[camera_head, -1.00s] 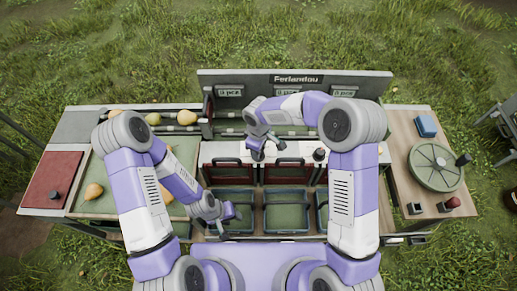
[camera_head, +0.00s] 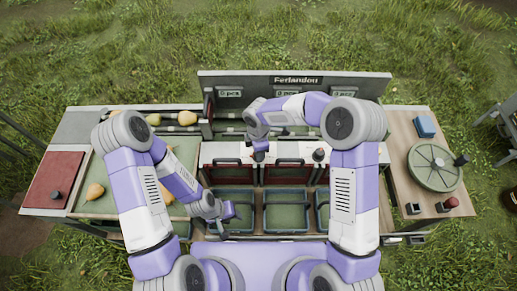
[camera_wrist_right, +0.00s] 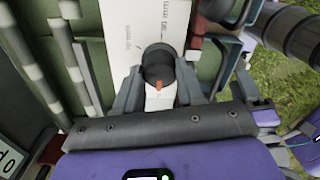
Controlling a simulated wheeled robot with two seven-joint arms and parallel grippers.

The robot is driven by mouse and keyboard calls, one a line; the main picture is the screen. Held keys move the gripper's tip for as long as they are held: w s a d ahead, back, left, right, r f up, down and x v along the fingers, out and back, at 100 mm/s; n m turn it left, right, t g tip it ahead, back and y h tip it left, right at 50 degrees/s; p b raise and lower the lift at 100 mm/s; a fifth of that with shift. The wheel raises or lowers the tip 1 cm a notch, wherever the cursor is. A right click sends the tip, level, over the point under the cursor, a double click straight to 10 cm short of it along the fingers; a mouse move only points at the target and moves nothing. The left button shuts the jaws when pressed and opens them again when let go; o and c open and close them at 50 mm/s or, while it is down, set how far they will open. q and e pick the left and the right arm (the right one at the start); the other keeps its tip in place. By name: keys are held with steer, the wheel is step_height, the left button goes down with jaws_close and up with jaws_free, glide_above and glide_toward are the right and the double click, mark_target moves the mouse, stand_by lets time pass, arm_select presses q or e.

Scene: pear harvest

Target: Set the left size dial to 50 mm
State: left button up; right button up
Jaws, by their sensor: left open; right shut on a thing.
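The left size dial (camera_wrist_right: 158,61) is a round black knob with an orange mark, on a white panel with small printed markings in the right wrist view. My right gripper (camera_wrist_right: 158,78) has a finger on each side of the knob and is shut on it. The orange mark faces the gripper's palm; the printed values are too small to read. My left gripper (camera_head: 226,217) is open and empty, low by the bins.
A second black dial (camera_head: 319,154) stands to the right on the panel. Green bins (camera_head: 286,233) sit below red flaps. Pears (camera_head: 95,191) lie in the left tray, and a round green wheel (camera_head: 436,166) is on the right table.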

stand_by(0.5)
steer(key=o, duration=1.1)
steer(key=shift+c, duration=0.2)
step_height(320, 180, up, 8)
steer(key=shift+f, duration=0.15)
steer(key=shift+s+f, duration=0.1)
